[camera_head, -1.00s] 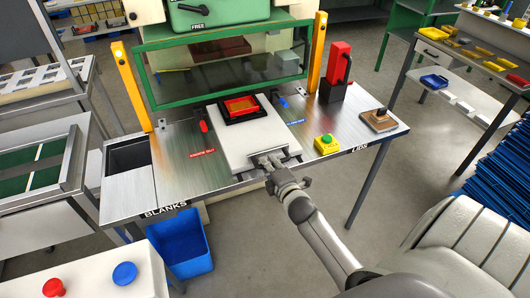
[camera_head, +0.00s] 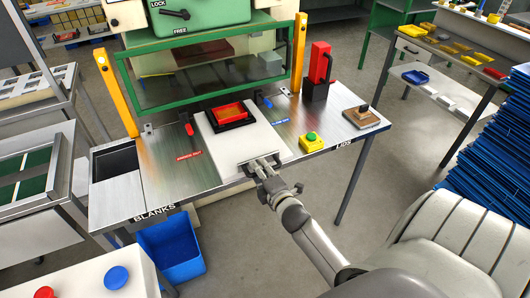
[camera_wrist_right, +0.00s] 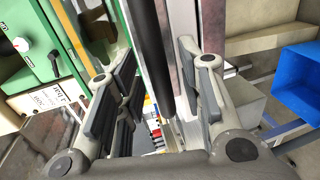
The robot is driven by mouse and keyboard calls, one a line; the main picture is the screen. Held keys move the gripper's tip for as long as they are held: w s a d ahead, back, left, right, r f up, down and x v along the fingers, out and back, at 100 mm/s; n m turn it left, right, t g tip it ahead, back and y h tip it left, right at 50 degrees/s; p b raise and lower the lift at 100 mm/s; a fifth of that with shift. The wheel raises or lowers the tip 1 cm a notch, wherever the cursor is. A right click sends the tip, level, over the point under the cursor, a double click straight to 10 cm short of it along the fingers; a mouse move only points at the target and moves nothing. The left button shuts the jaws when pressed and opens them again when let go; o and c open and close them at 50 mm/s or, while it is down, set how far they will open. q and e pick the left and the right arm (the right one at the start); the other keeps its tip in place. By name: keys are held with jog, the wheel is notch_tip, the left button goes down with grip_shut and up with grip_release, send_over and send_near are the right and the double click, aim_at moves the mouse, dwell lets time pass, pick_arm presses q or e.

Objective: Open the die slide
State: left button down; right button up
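The die slide is a white plate (camera_head: 260,143) on the metal table, carrying a red die (camera_head: 229,112) in a black frame. Its front edge lies near the table's front edge. My right gripper (camera_head: 262,164) is at that front edge, where the slide's handle is. My left gripper is not in view.
A green-framed guard (camera_head: 205,75) of the press stands behind the slide between yellow posts. A blue bin (camera_head: 172,248) stands below.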

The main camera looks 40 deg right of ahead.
jog(key=v, duration=1.1)
jog(key=shift+s, duration=0.35)
jog(key=shift+a, duration=0.1)
